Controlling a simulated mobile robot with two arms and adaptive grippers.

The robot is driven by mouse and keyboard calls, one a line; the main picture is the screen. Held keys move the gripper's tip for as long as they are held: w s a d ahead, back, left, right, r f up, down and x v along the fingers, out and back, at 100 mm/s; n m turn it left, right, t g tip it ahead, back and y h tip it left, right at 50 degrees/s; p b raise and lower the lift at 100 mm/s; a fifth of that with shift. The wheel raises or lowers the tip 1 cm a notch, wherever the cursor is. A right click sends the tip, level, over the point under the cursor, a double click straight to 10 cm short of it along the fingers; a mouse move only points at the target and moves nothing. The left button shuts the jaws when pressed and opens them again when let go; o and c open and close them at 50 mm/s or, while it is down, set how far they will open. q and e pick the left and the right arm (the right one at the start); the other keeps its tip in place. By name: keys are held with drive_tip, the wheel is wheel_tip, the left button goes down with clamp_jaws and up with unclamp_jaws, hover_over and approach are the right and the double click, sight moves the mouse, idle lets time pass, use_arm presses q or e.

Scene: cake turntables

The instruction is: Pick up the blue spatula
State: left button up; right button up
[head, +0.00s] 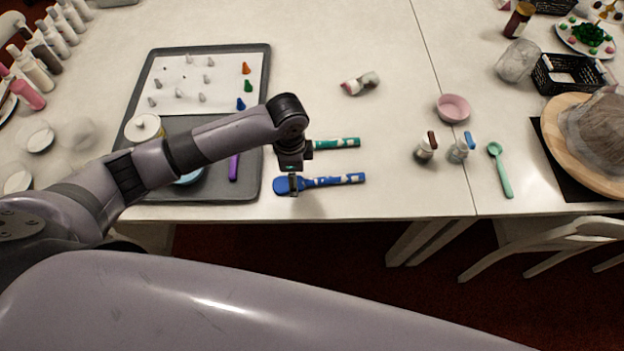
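The blue spatula (335,181) lies flat on the white table near its front edge, with its broad head to the left and its handle pointing right. My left gripper (291,185) is over the head end of the spatula, with its fingers pointing down. I cannot tell whether the fingers are open or closed, or whether they touch the spatula. A green-handled tool (338,143) lies just behind the blue spatula, partly hidden by my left gripper. My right gripper is not in view; a large grey arm link of mine crosses the bottom of the view.
A grey tray (265,62) with piping tips lies to the left, partly under my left arm. The table between the spatula and the bottles is clear.

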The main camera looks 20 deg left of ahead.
use_arm(q)
drive_tip(key=shift+w+f, duration=0.15)
drive_tip(key=shift+f, duration=1.7)
drive_tip(key=shift+c, duration=0.5)
drive_tip(key=c, duration=1.2)
drive_tip(key=shift+r, duration=0.1)
